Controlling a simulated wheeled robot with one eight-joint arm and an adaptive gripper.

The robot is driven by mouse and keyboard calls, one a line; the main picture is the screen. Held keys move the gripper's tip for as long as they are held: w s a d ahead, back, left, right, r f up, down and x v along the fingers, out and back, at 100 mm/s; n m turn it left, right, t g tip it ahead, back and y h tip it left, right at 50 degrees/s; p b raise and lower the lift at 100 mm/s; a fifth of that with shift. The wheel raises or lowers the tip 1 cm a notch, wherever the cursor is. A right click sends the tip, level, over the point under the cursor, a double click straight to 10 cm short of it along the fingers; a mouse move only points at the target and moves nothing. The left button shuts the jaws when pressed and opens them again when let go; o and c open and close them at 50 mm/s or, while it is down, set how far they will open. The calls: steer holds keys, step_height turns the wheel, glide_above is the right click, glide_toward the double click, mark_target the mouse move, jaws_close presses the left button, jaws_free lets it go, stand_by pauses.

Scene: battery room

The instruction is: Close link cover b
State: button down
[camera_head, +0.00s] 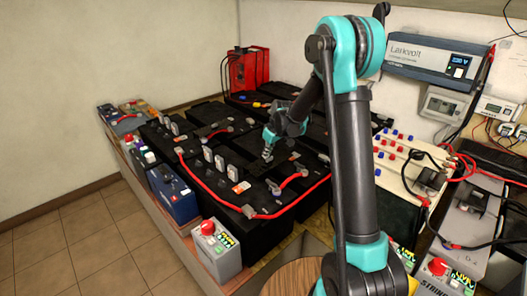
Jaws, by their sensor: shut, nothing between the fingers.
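My gripper (267,156) is shut and empty. It points down over the middle of the black battery bank (258,225), close above or touching a battery top; I cannot tell which. Several small pale upright pieces (219,161) stand in a row on the battery tops left of my gripper. More pale pieces (175,128) stand further back. I cannot make out a label for link cover b or tell which part it is. My arm hides part of the bank at the right.
A red cable (270,214) runs across the front batteries. A red unit (248,70) stands at the back. An inverter (431,60) hangs at the right. The floor at left is clear.

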steer(key=shift+s+d, duration=0.1)
steer(key=shift+d, duration=0.1)
steer(key=s+d, duration=0.8)
steer(key=shift+s, duration=0.25)
steer(key=v, duration=1.2)
steer(key=s+d+f+m+h, duration=0.1)
steer(key=s+d+f+m, duration=0.1)
steer(key=s, duration=0.6)
steer(key=s+d+f+m+t, duration=0.1)
steer(key=s+d+f+m, duration=0.2)
steer(key=s, duration=0.5)
steer(key=s+d+f+m+h, duration=0.1)
steer(key=s+d+f+m, duration=0.2)
steer(key=s, duration=0.4)
steer(key=shift+s+d+f+m+t+h, duration=0.2)
steer(key=shift+s+f+m+t+h, duration=0.15)
steer(key=shift+f, duration=0.25)
steer(key=shift+a, duration=0.1)
